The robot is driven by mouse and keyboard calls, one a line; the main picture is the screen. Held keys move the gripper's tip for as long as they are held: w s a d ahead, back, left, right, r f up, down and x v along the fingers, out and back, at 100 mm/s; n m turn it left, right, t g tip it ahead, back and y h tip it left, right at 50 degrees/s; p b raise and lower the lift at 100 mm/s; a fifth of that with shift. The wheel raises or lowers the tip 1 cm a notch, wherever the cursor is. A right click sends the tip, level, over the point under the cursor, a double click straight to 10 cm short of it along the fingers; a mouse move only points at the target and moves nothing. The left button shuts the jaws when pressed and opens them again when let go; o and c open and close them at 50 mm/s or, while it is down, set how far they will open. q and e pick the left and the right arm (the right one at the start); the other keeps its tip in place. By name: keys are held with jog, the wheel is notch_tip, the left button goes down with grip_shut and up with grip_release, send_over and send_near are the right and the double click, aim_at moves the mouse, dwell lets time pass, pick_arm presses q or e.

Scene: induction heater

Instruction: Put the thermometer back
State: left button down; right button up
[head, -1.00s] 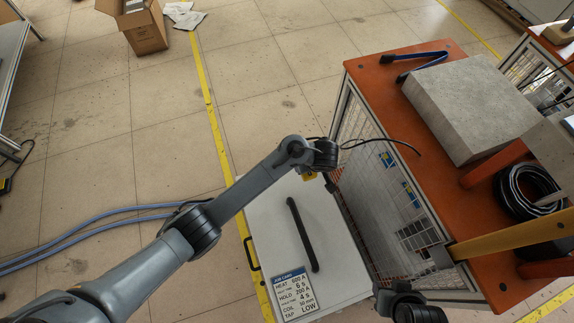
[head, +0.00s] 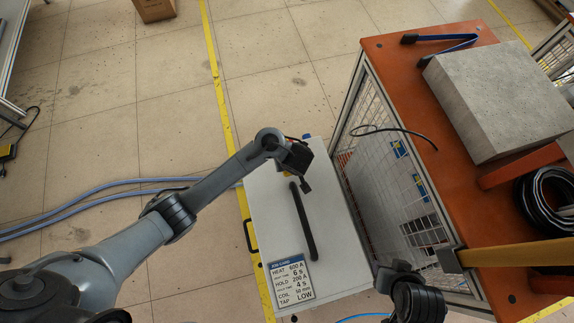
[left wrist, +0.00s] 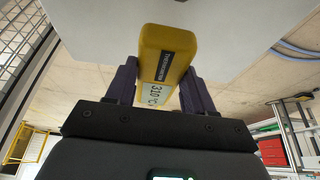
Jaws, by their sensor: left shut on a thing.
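My left gripper (head: 305,186) hangs over the far end of a white cabinet (head: 272,215). In the left wrist view my left gripper (left wrist: 160,90) is shut on the yellow thermometer (left wrist: 165,55), with a dark finger on each side. Its label and a display reading about 310 °C face the camera. In the head view only a small yellow patch shows beside the gripper. A white surface lies close beyond the thermometer in the wrist view; I cannot tell if they touch. Part of my right arm shows at the lower right; its fingers cannot be made out.
The cabinet has a long black bar (head: 303,222) and a job card (head: 292,278). An orange-topped cart (head: 390,75) with mesh sides stands right of it, carrying a grey block (head: 500,100) and a black cable coil (head: 548,195). Blue hoses (head: 90,195) cross the floor at left.

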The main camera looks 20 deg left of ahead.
pick_arm(q)
jog(key=shift+s+a+f+b, duration=0.1)
jog(key=shift+f+b, duration=0.2)
jog(key=shift+f, duration=0.1)
notch_tip(320, 180, down, 3)
jog(key=b, duration=0.3)
jog(key=shift+f, duration=0.2)
jog(key=shift+f, duration=0.25)
jog(key=shift+c, duration=2.1)
grip_release()
jog(key=shift+r, duration=0.1)
